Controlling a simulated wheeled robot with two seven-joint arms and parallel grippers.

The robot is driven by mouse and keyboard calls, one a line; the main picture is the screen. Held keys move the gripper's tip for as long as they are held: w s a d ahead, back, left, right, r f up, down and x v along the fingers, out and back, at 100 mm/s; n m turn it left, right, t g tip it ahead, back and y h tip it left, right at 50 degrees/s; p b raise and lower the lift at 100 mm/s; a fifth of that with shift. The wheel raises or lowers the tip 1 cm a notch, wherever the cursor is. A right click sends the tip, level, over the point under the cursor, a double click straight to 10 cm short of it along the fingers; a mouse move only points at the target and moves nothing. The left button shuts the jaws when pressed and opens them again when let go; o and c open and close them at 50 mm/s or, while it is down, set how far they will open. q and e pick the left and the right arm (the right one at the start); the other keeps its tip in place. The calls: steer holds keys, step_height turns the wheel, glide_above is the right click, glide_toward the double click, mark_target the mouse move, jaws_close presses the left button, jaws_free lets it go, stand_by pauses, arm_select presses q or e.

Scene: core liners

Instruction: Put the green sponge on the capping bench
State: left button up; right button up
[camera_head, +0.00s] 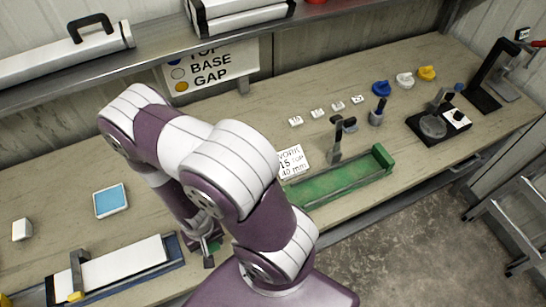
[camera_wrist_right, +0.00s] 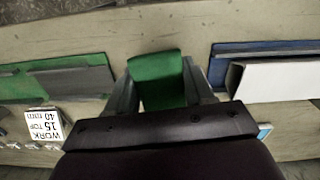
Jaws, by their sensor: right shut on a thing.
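The green sponge (camera_wrist_right: 158,78) is between the two fingers of my right gripper (camera_wrist_right: 160,92) in the right wrist view. The fingers press on its two sides. In the head view my right gripper (camera_head: 207,248) is low over the front part of the wooden bench (camera_head: 65,175), and only a small bit of the green sponge (camera_head: 214,246) shows past the fingers. I cannot tell whether the sponge touches the bench top. My left gripper is not in view.
A blue tray with a white liner (camera_head: 125,262) lies left of the gripper, and a green cradle (camera_head: 340,180) lies to the right. A blue pad (camera_head: 110,201) and a work card (camera_head: 292,161) lie behind. Several coloured caps (camera_head: 404,79) sit at the back right.

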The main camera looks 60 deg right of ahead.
steer(key=s+r+m+p, duration=0.1)
steer(key=s+r, duration=0.1)
steer(key=s, duration=0.3)
steer(key=w+f+b, duration=0.1)
steer(key=w, duration=0.1)
steer(key=w+d+f+b, duration=0.1)
steer(key=w+f+b, duration=0.3)
steer(key=shift+w+d, duration=0.2)
steer(key=w, duration=0.1)
steer(key=w+f, duration=0.1)
steer(key=w, duration=0.1)
steer(key=w+d, duration=0.1)
steer(key=w, duration=0.1)
steer(key=shift+f, duration=0.4)
step_height(320, 180, down, 5)
steer(key=b, duration=0.4)
steer(key=shift+r, duration=0.15)
steer(key=shift+w+r, duration=0.1)
steer(key=shift+r, duration=0.15)
steer(key=shift+f, duration=0.15)
steer(key=o, duration=0.9)
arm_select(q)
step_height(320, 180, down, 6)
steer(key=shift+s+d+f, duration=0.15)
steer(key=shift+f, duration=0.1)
arm_select(e)
steer(key=shift+o, duration=0.2)
